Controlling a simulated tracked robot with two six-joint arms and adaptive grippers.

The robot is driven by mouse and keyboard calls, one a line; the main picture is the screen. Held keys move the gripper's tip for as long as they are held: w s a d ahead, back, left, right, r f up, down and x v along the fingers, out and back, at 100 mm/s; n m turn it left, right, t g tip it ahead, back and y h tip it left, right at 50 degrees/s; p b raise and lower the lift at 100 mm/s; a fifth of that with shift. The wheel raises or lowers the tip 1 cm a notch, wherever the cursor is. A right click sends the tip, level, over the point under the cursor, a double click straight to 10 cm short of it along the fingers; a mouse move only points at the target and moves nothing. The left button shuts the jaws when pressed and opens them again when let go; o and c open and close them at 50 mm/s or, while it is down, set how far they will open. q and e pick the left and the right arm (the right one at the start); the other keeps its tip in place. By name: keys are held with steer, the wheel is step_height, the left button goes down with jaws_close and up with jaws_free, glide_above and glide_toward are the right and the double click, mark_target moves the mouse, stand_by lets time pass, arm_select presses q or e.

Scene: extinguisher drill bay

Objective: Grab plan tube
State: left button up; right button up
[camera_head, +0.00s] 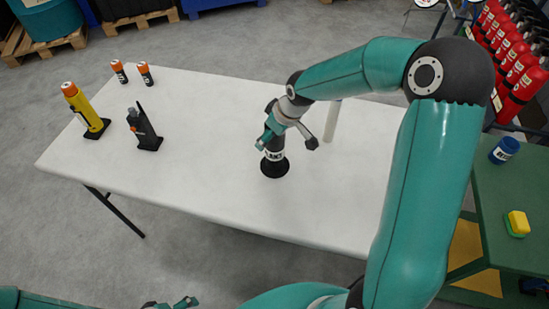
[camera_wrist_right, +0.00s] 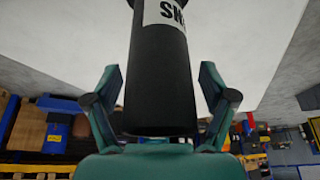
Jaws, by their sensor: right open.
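A pale, slim upright tube (camera_head: 332,120), which looks like the plan tube, stands on the white table just right of and behind my right gripper (camera_head: 287,142). My right gripper is open, at the upper part of a dark canister (camera_head: 274,168) on a round black base. In the right wrist view the canister (camera_wrist_right: 160,80), with a white label starting "SM", lies between the spread fingers (camera_wrist_right: 160,88), with a gap on each side. The pale tube cannot be made out there. My left gripper (camera_head: 168,304) shows only in part at the bottom edge, away from the table.
On the white table (camera_head: 210,190) stand a yellow torch (camera_head: 83,108), a black radio-like device (camera_head: 143,130) and two orange-topped cylinders (camera_head: 119,72) (camera_head: 146,75). A green bench (camera_head: 520,185) at right holds a blue can (camera_head: 504,150) and a yellow-green block (camera_head: 517,223). The table's front middle is clear.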

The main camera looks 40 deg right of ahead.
jaws_close()
stand_by(0.4)
steer(key=shift+r, duration=0.15)
